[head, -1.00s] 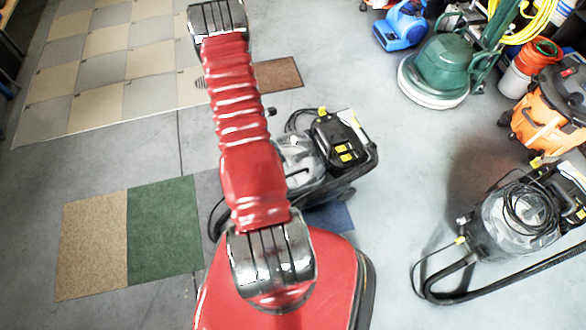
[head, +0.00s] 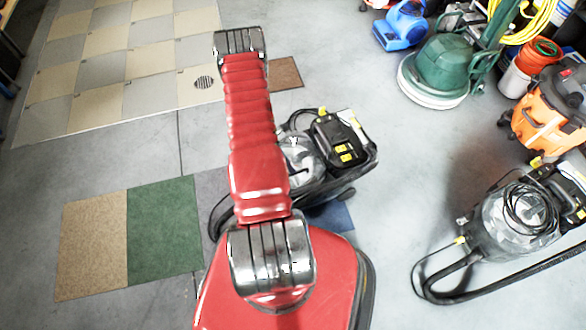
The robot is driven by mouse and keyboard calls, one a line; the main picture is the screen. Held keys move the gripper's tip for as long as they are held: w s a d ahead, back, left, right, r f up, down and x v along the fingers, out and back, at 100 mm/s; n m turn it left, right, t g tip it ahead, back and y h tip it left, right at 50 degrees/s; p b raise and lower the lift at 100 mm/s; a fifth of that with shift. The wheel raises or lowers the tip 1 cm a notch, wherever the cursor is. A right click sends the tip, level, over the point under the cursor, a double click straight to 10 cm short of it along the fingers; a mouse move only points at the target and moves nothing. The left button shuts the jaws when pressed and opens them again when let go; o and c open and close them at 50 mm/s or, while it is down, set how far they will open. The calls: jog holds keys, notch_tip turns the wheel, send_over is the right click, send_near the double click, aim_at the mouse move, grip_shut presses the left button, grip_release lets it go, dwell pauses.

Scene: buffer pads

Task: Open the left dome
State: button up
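No dome that I can pick out as the left one shows in the head view. My red ribbed arm rises up the middle of the view and ends in a chrome joint near the top. My gripper is not in view, and nothing beyond that joint shows. The arm and my red body hide part of the floor and part of a black and grey machine (head: 335,150) behind them.
Tan (head: 92,245) and green (head: 163,230) carpet squares lie at left, below a checkered tile area (head: 100,75). A green floor machine (head: 443,70), an orange vacuum (head: 550,115) and a grey vacuum (head: 510,225) stand at right. Grey floor (head: 410,150) shows between.

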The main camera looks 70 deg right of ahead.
jog(key=shift+x, duration=2.15)
jog(key=shift+c, duration=0.2)
grip_shut()
jog(key=shift+d, duration=0.1)
